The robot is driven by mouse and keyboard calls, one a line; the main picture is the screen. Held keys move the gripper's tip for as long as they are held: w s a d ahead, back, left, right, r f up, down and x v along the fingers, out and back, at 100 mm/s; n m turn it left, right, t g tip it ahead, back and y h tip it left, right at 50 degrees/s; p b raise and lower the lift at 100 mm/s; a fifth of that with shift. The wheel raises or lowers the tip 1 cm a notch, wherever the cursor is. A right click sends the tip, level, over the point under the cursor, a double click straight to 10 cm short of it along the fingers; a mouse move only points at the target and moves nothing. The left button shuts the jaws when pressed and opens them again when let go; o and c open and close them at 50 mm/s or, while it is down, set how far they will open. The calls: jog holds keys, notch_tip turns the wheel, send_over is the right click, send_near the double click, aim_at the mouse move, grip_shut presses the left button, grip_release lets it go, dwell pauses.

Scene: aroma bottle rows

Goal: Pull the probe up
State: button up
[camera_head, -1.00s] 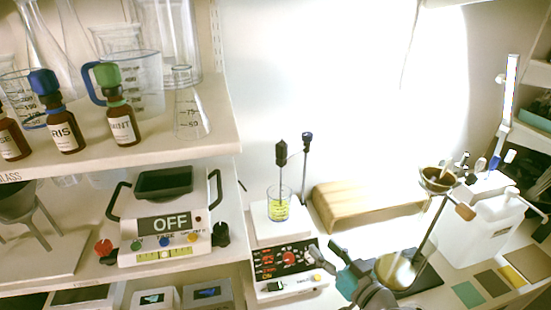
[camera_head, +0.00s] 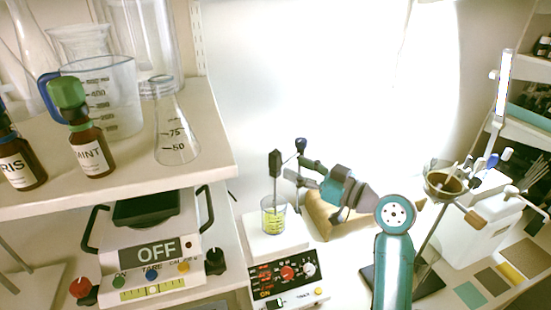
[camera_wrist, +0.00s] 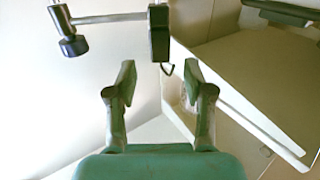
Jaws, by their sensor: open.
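The probe (camera_head: 275,164) has a black upper body and a thin rod that reaches down into a small beaker (camera_head: 274,216) of yellow liquid. The beaker stands on the hotplate stirrer (camera_head: 287,272). In the wrist view the probe's black body (camera_wrist: 159,34) is ahead of the gap between my fingers (camera_wrist: 159,78), apart from both. A cross bar joins the probe to the stand's dark knob (camera_wrist: 73,45). The beaker does not clearly show there.
A shelf (camera_head: 120,185) with bottles and glassware is on the left, above a balance (camera_head: 150,250) reading OFF. A wooden block (camera_head: 320,215) lies behind my arm. A funnel stand (camera_head: 445,180) and a white container (camera_head: 480,225) are at the right.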

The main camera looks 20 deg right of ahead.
aim_at(280, 160)
jog(key=x, duration=0.7)
grip_shut()
